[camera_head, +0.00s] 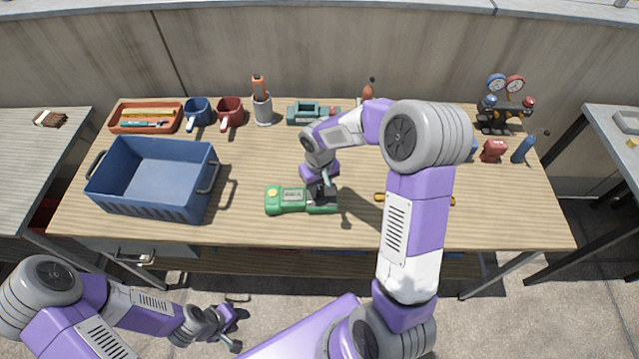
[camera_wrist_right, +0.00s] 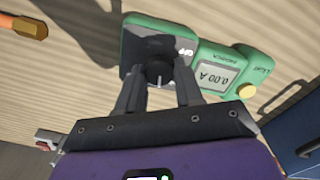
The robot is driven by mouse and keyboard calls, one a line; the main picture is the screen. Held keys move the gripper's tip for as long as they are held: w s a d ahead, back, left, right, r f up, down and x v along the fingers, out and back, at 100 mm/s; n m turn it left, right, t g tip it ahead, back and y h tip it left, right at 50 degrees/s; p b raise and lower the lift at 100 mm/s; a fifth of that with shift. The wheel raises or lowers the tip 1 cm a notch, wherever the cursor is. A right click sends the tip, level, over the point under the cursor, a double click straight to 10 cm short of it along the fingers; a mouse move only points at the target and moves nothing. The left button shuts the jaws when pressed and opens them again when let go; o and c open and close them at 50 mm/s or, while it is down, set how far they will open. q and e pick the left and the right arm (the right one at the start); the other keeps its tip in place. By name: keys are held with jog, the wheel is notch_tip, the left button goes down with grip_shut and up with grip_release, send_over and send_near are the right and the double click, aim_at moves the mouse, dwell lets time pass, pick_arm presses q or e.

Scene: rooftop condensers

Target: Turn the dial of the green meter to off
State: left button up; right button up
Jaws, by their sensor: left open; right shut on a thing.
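The green meter (camera_head: 288,200) lies flat on the wooden table, near its front middle. In the right wrist view the green meter (camera_wrist_right: 203,62) shows a display reading 0.00 A, a yellow button and a dark face with a round black dial (camera_wrist_right: 159,72). My right gripper (camera_head: 325,188) is over the right end of the meter, pointing down. In the wrist view its fingers (camera_wrist_right: 160,84) are shut on the dial, one on each side. Most dial markings are hidden or too small to read. My left gripper (camera_head: 222,325) is open and empty, low in front of the table.
A blue crate (camera_head: 150,208) stands left of the meter. Mugs (camera_head: 230,108), an orange tray (camera_head: 122,122), a cup with a tool (camera_head: 262,108) and a green tool (camera_head: 300,112) line the back. A gauge set (camera_head: 505,103) is at back right. An orange-handled tool (camera_head: 381,197) lies right of the meter.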

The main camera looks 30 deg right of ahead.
jog(key=n+p, duration=0.2)
jog(key=n, duration=0.3)
jog(key=shift+n, duration=0.3)
jog(key=n+p, duration=0.2)
jog(key=n, duration=0.3)
jog(key=shift+r+p, duration=0.1)
jog(key=shift+p, duration=0.3)
jog(key=n+p, duration=0.2)
jog(key=n, duration=0.4)
jog(key=shift+p, duration=0.4)
jog(key=n+p, duration=0.3)
jog(key=n, duration=0.2)
jog(key=shift+n, duration=0.3)
jog(key=o, duration=1)
jog(key=shift+o, duration=0.2)
